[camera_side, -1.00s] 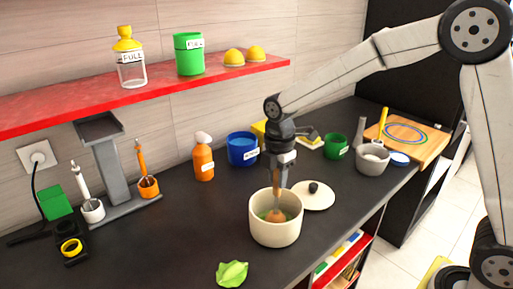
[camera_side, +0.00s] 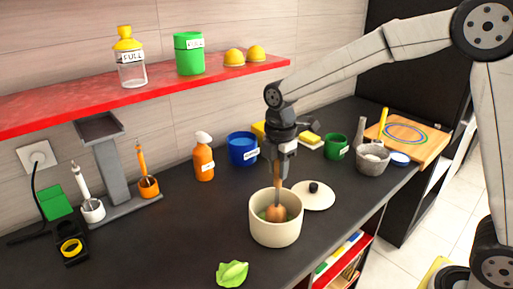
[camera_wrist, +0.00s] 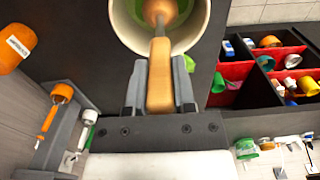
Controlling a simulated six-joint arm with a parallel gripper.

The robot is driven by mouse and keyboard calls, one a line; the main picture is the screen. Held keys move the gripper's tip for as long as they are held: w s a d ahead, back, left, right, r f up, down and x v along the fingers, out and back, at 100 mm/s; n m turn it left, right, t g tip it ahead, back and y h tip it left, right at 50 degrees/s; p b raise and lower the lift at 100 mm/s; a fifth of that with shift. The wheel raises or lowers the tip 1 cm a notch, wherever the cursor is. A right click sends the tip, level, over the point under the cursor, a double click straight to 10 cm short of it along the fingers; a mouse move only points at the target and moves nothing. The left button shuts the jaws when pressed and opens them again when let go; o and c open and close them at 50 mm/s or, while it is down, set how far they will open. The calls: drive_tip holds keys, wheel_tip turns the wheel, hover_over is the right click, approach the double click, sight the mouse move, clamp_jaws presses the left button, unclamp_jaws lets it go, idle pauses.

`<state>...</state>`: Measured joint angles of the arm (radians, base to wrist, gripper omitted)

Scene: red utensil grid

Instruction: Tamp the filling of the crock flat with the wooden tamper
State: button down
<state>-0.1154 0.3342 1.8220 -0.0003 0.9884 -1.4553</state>
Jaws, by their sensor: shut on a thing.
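The cream crock (camera_side: 275,230) stands upright near the counter's front edge. Green filling shows inside it, low beside the tamper, and also in the wrist view (camera_wrist: 182,6). The wooden tamper (camera_side: 277,211) hangs roughly upright with its rounded brown head inside the crock's mouth. My gripper (camera_side: 280,168) is above the crock, shut on the tamper's handle. In the wrist view, my gripper's fingers (camera_wrist: 160,85) press the pale wooden handle (camera_wrist: 160,65) from both sides. Whether the head touches the filling cannot be told.
A white lid with a black knob (camera_side: 316,196) lies right behind the crock. A green leaf (camera_side: 232,273) lies in front left. An orange spray bottle (camera_side: 203,157), a blue pot (camera_side: 242,149) and a grey mortar (camera_side: 373,160) stand farther back.

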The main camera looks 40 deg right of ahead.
drive_tip(key=shift+r, duration=0.55)
drive_tip(key=shift+r, duration=2.1)
drive_tip(key=shift+r, duration=2.15)
drive_tip(key=shift+a, duration=0.1)
